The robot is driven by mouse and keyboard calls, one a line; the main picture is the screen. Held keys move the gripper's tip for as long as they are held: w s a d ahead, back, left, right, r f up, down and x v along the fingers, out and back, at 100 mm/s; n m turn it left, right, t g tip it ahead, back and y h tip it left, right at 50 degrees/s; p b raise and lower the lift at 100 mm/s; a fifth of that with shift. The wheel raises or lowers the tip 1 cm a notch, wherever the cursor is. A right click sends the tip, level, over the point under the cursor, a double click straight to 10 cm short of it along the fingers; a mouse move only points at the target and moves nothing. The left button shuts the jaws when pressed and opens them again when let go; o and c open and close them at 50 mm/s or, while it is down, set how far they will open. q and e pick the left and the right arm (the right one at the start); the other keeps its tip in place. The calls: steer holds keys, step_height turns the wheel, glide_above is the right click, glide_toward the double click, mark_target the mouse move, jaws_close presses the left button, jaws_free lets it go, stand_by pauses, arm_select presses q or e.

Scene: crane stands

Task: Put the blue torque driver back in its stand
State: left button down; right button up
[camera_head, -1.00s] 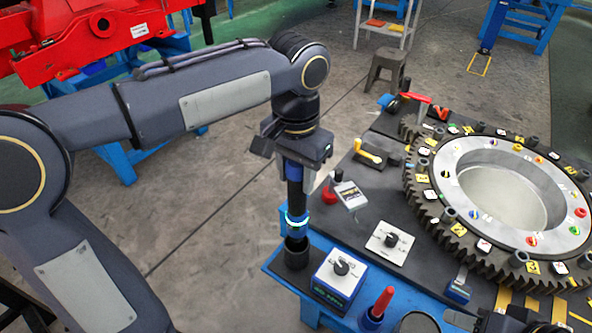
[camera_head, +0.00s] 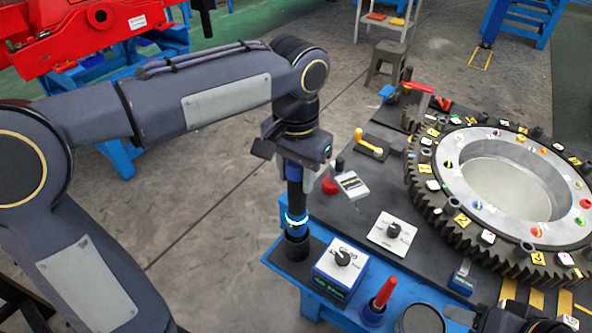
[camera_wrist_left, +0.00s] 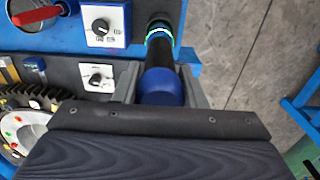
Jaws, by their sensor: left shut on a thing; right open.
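The blue torque driver (camera_head: 295,200) is a dark, upright tool with blue bands and a glowing green-white ring. My left gripper (camera_head: 293,170) is shut around its upper part. The driver's lower end is at the mouth of the black cylindrical stand (camera_head: 296,249) on the table's near left corner. How far it sits inside is hidden. In the left wrist view the driver's blue cap (camera_wrist_left: 161,87) lies between my fingers, with the lit ring beyond. My right gripper (camera_head: 515,318) shows only partly at the bottom right edge, dark and apart from the driver.
A blue box with a dial (camera_head: 341,268) stands close to the right of the stand. A red-handled tool (camera_head: 384,294) is further right. A large gear ring (camera_head: 450,215) fills the table's right side. Open floor lies left of the table.

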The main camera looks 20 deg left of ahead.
mark_target(296, 189)
arm_select(q)
steer(key=shift+f+b, duration=1.35)
steer(key=shift+f, duration=0.7)
steer(key=c, duration=0.9)
jaws_free()
steer(key=shift+o, duration=0.4)
steer(key=shift+f, duration=0.15)
step_height(296, 189, up, 5)
steer(key=p, duration=0.4)
steer(key=shift+p, duration=0.4)
